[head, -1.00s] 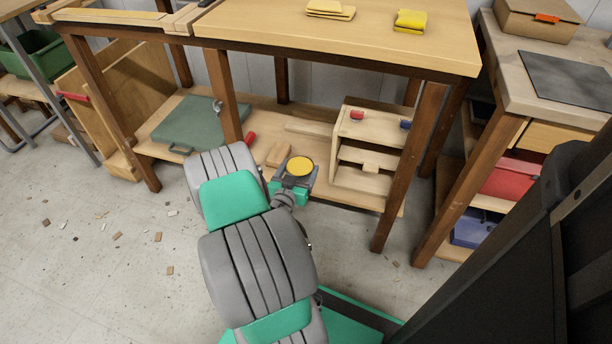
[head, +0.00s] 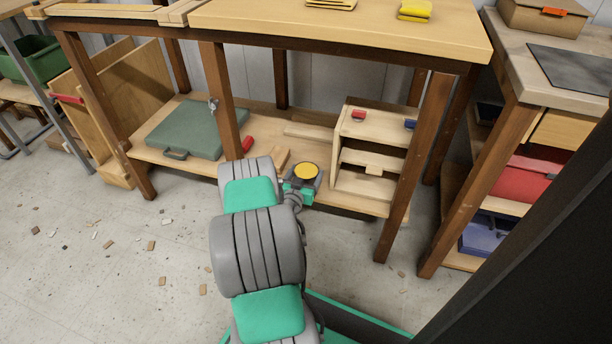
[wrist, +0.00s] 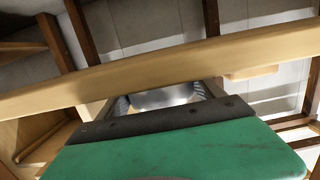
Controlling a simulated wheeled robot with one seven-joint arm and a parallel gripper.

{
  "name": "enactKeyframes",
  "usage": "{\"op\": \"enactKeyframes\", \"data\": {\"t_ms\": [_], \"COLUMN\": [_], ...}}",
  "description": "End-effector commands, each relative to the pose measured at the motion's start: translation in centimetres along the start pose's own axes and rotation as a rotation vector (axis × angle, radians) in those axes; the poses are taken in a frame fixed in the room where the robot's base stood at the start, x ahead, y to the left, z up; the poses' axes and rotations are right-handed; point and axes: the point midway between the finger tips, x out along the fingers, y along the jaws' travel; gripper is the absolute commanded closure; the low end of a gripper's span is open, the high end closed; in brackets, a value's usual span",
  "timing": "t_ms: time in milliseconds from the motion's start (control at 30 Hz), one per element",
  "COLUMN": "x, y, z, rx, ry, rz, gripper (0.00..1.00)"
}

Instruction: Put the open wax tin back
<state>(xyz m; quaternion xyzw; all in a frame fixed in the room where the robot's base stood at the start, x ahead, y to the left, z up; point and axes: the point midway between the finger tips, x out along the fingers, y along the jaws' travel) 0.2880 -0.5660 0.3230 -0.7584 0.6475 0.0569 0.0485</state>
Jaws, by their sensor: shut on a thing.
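The open wax tin (head: 306,171) shows its round yellow top in the head view, in front of the lower shelf of the workbench. My gripper (head: 303,183) is shut on it and holds it level, left of a small wooden shelf unit (head: 350,157). In the wrist view a silvery piece of the tin (wrist: 165,98) shows beyond my green gripper body; most of it is hidden.
A red tin (head: 358,115) and a blue one (head: 410,124) sit on the unit's top. The bench top (head: 340,25) overhangs the shelf, with legs either side. A green case (head: 185,130) lies at left. Scraps litter the floor.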

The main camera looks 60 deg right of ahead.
Motion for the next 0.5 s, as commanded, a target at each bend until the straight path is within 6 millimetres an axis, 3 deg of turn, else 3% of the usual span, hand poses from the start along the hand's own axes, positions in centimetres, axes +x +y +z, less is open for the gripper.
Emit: {"op": "enactKeyframes", "data": {"t_ms": [100,133,400,500], "x": [0.07,0.01,0.0,0.0], "y": [-0.06,0.0,0.0,0.0], "z": [-0.05,0.2,0.15,0.14], "rx": [0.0,0.0,0.0,0.0], "ry": [0.004,0.0,0.0,0.0], "rz": [-0.001,0.0,0.0,0.0], "gripper": [0.96,0.22,0.01,0.01]}}
